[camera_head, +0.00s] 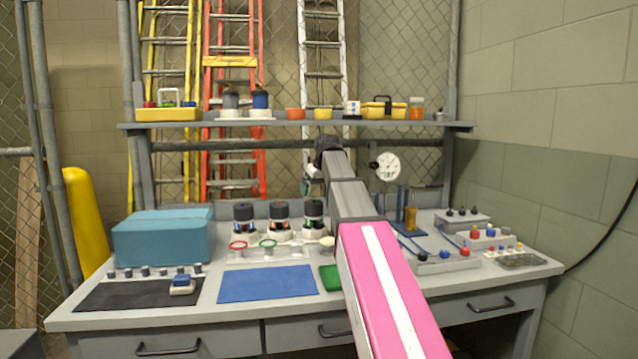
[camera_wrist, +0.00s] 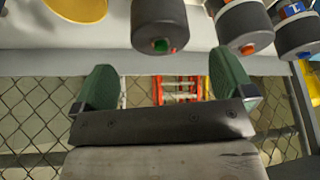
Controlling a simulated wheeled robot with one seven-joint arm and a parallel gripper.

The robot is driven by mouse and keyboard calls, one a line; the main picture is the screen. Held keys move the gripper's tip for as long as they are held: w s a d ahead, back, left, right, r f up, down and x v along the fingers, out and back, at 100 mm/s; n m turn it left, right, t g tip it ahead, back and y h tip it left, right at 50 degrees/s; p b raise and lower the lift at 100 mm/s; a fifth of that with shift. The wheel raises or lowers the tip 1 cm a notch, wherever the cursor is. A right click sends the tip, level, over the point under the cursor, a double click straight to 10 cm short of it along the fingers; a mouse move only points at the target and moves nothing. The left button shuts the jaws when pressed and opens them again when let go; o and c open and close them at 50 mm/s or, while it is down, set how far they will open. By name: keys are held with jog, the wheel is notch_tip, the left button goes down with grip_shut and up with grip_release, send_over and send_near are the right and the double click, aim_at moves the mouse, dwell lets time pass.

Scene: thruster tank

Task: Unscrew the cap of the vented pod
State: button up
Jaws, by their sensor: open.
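Three pods with dark caps stand in a row at the back of the bench: a left one with blue and orange parts (camera_head: 243,216), a middle one with orange (camera_head: 279,216), and a right one with green (camera_head: 314,213). I cannot tell which is the vented pod. The caps also show along the top of the wrist view, upside down, the nearest being the green-marked cap (camera_wrist: 160,25). My gripper (camera_wrist: 163,76) is open, with green fingers and nothing between them. In the head view my gripper (camera_head: 306,184) is small and partly hidden, above the right pod.
Coloured rings (camera_head: 238,245) lie before the pods, behind a blue mat (camera_head: 267,285). A teal box (camera_head: 163,238) stands at left. Two lidded cans (camera_head: 260,101) stand on the upper shelf (camera_head: 200,126). A blue stand (camera_head: 408,225) and small trays are at right.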

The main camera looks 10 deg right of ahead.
aim_at(314, 202)
jog(key=x, duration=0.7)
jog(key=c, duration=0.9)
jog(key=o, duration=0.3)
jog(key=shift+c, duration=1.3)
